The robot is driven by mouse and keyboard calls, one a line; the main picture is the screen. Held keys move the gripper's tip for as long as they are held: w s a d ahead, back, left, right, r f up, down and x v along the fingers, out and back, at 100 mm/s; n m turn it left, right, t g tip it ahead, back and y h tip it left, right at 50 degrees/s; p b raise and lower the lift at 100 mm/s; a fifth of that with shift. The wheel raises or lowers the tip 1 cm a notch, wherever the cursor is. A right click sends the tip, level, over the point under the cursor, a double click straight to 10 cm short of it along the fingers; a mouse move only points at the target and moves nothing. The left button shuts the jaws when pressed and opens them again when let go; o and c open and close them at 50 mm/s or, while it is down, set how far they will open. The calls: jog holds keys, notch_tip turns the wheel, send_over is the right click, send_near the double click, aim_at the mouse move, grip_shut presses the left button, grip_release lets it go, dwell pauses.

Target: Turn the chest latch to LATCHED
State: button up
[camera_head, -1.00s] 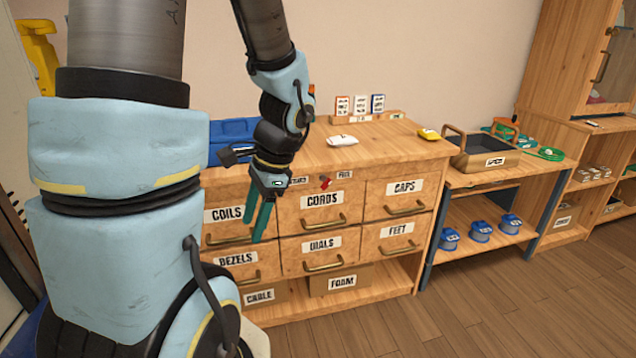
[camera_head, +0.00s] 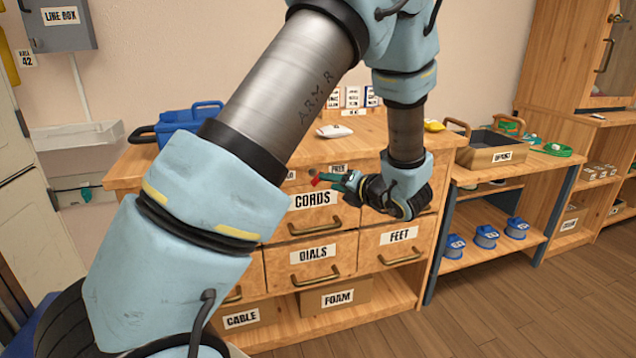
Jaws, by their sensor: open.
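The chest latch (camera_head: 315,180) is a small red handle on the front of the wooden chest, just under its top edge and above the CORDS drawer. A small label (camera_head: 337,168) at its upper right seems to read FREE. Another label (camera_head: 291,175) lies to its left, too small to read here. The handle's exact angle is hard to tell. My gripper (camera_head: 328,179) points left with its teal fingers at the latch's right side. It is open; whether the fingers touch or straddle the handle cannot be told. My wrist hides the CAPS drawer.
The chest (camera_head: 440,190) has several drawers with brass handles. On its top are a white packet (camera_head: 334,131), a yellow item (camera_head: 434,125) and a blue case (camera_head: 190,118). A shelf with a tray (camera_head: 490,158) stands to the right. Wooden floor is clear in front.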

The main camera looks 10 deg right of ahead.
aim_at(318, 180)
jog(key=x, duration=0.6)
jog(key=shift+w+a+f, duration=0.1)
jog(key=shift+w+a, duration=0.1)
jog(key=shift+w, duration=0.05)
grip_shut()
